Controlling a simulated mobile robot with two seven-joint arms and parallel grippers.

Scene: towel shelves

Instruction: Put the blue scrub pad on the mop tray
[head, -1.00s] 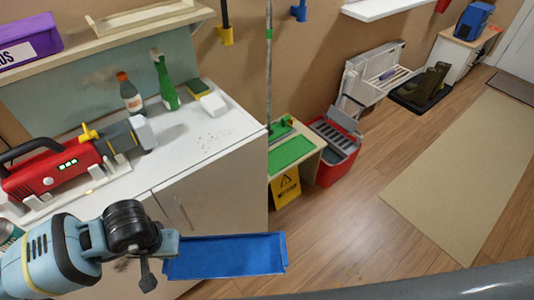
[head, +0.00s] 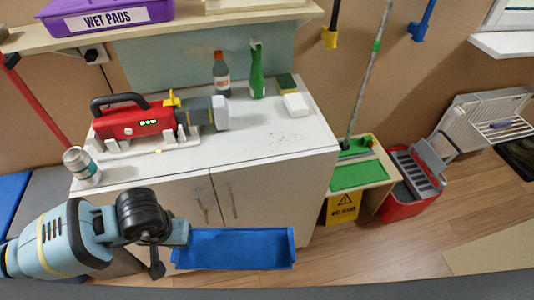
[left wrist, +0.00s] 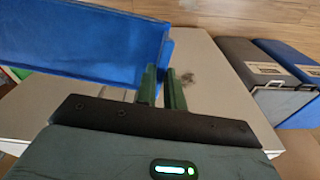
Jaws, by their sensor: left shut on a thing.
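My left gripper (head: 180,233) is shut on one end of a blue scrub pad (head: 235,249), a long flat rectangle with raised-looking edges. It holds the pad out to the right, in front of the white cabinet and below its top in the head view. In the left wrist view the blue pad (left wrist: 90,42) reaches left from the green fingers (left wrist: 163,88). A green tray (head: 362,175), seemingly the mop tray, lies on a low wooden stand right of the cabinet, at the foot of a mop pole (head: 372,65). The held pad is apart from it. My right gripper is out of view.
The white counter (head: 270,135) holds a red machine (head: 133,120), bottles, a can and a sponge. A yellow sign (head: 343,207) stands against the stand's front. A red bucket (head: 405,203) is right of it. Wooden floor lies clear in front.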

